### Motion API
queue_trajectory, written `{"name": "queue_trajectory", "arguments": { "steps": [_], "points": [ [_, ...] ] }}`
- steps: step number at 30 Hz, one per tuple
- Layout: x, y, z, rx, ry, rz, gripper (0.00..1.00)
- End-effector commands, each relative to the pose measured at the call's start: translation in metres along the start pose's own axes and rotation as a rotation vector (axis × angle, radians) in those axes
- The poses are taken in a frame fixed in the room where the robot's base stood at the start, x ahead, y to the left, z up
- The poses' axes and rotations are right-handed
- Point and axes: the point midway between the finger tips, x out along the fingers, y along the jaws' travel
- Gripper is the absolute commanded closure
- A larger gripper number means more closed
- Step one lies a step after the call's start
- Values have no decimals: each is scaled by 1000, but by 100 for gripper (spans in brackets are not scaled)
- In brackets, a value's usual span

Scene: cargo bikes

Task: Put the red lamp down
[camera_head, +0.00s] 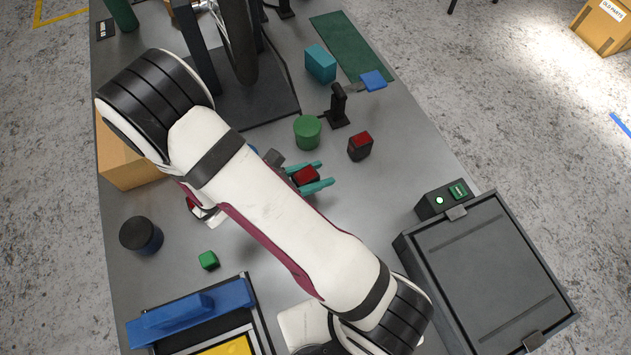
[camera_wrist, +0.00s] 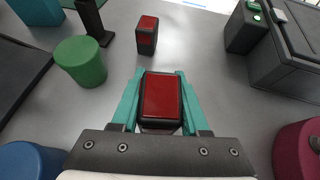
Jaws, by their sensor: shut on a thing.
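A red lamp with a black housing (camera_wrist: 161,98) is between the teal fingers of my gripper (camera_wrist: 160,105), which are shut on its sides. In the head view my gripper (camera_head: 318,176) holds the lamp (camera_head: 305,175) over the middle of the grey table. I cannot tell whether its underside touches the table. A second red lamp with a black housing (camera_head: 360,146) stands on the table up and right of my gripper. It also shows ahead of the fingers in the wrist view (camera_wrist: 147,35).
A green cylinder (camera_head: 307,132), a black stand (camera_head: 338,107) and a teal block (camera_head: 320,63) stand beyond my gripper. A dark case (camera_head: 485,270) is at right. The table between gripper and case is clear.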

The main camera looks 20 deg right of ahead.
Motion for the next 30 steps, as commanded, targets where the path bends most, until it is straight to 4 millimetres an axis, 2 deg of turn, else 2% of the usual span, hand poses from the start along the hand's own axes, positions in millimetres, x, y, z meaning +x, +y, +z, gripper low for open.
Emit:
{"name": "queue_trajectory", "arguments": {
  "steps": [3,6,11,14,19,23,27,30],
  "points": [
    [-14,0,26,6,2,1,100],
    [-21,0,39,2,0,1,100],
    [-25,4,44,-7,0,10,100],
    [-30,22,39,-35,0,63,100],
    [-52,85,25,-137,-1,254,100],
    [-86,147,19,-249,-1,463,100],
    [-143,218,21,-398,-2,742,100],
    [-187,259,30,-502,-4,932,100]
  ]
}}
